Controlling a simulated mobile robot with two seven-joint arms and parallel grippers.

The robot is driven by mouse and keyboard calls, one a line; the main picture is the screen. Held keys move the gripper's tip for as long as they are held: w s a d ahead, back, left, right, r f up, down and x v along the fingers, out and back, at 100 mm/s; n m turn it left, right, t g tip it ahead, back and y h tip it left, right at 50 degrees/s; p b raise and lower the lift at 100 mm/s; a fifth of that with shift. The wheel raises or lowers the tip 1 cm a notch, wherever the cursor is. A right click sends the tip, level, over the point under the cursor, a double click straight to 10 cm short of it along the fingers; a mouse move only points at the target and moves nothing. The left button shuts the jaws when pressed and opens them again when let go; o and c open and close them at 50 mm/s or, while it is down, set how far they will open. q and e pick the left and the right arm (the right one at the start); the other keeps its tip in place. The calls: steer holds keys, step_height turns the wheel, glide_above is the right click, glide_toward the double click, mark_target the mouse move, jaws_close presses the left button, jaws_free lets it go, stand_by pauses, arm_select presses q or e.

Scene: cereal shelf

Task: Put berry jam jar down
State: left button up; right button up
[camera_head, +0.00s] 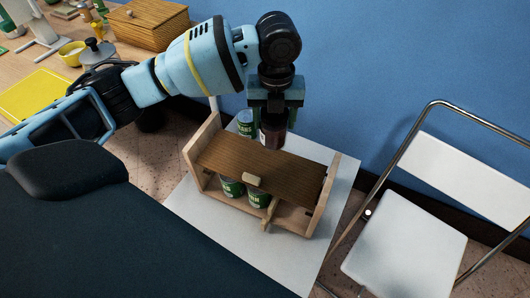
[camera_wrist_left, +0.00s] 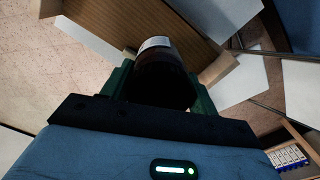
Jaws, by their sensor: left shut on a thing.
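The berry jam jar (camera_head: 272,132) is dark red-brown with a pale label. My left gripper (camera_head: 275,112) is shut on it and points down. In the head view the jar is at the far edge of the wooden shelf's brown top board (camera_head: 250,158); I cannot tell whether it touches the board. In the left wrist view the jar (camera_wrist_left: 158,62) sits between the green fingers, its dark lid toward the camera and the brown board beyond it. My right gripper is not in view.
Green cans (camera_head: 232,187) stand in the shelf under the board, and another can (camera_head: 246,122) stands behind it. The shelf is on a white table (camera_head: 290,272). A white folding chair (camera_head: 405,245) is at the right. A wooden box (camera_head: 148,24) and a yellow bowl (camera_head: 72,53) are at the far left.

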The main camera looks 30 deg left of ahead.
mark_target(274, 134)
arm_select(q)
steer(key=shift+f, duration=0.5)
step_height(274, 134, down, 4)
steer(key=shift+r+b, duration=0.2)
steer(key=shift+b, duration=0.2)
steer(key=shift+f, duration=0.3)
step_height(274, 134, down, 4)
steer(key=shift+f+b, duration=0.2)
steer(key=shift+b, duration=0.2)
steer(key=shift+f, duration=0.15)
steer(key=shift+f, duration=0.1)
steer(key=o, duration=1.2)
